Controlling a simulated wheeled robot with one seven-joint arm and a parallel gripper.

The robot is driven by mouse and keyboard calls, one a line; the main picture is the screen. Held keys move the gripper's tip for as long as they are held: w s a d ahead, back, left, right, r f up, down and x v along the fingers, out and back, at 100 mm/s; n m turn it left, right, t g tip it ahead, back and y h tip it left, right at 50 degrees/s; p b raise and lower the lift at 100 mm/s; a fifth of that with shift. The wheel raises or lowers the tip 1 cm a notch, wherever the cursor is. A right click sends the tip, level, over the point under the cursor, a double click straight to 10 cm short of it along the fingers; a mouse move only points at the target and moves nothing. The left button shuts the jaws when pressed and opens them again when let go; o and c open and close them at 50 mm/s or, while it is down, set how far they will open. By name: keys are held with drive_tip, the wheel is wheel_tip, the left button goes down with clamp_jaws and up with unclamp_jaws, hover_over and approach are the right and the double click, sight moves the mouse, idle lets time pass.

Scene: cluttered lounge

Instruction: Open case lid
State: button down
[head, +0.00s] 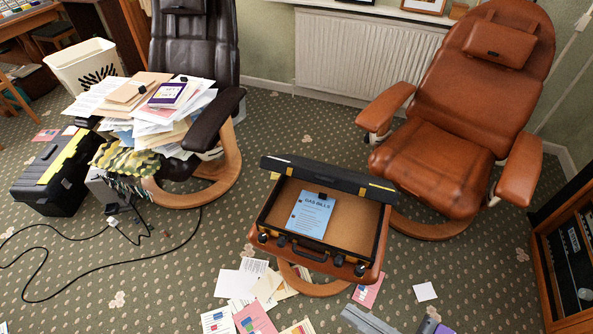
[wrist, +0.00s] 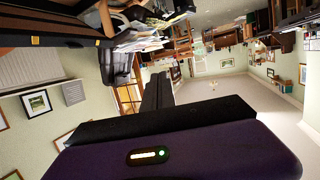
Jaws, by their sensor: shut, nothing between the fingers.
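The case (head: 300,248) stands on a brown leather footstool (head: 372,272) in the head view. Its dark lid (head: 325,174) is raised along the back edge, away from the front latches, and the tan-lined inside shows. A blue "GAS BILLS" booklet (head: 311,214) lies in the case. A dark edge with a yellow mark (wrist: 36,40) at upper left there looks like part of the case, apart from the fingers.
A brown recliner (head: 440,135) stands behind and right of the case. A dark chair piled with papers (head: 150,105), a black toolbox (head: 55,180) and a cable (head: 150,238) are left. Papers (head: 255,285) litter the carpet in front. A wooden cabinet (head: 565,250) stands at right.

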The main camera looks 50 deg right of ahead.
drive_tip(key=w+d+f+m+t+h+b, duration=0.3)
drive_tip(key=w+d+f+m+t+b, duration=0.1)
drive_tip(key=w+f+b, duration=0.75)
drive_tip(key=w+d+f+m+t+h+b, duration=0.3)
drive_tip(key=w+d+f+m+b, duration=0.15)
drive_tip(key=w+f+b, duration=0.75)
drive_tip(key=m+g+h+b, duration=0.6)
drive_tip(key=m+g+h, duration=0.6)
drive_tip(key=m+h, duration=1)
approach(332, 175)
wheel_tip(332, 175, up, 6)
drive_tip(key=w+m+y, duration=0.1)
drive_tip(key=shift+w+y, duration=0.15)
drive_tip(key=shift+y, duration=0.25)
drive_tip(key=shift+m, duration=0.25)
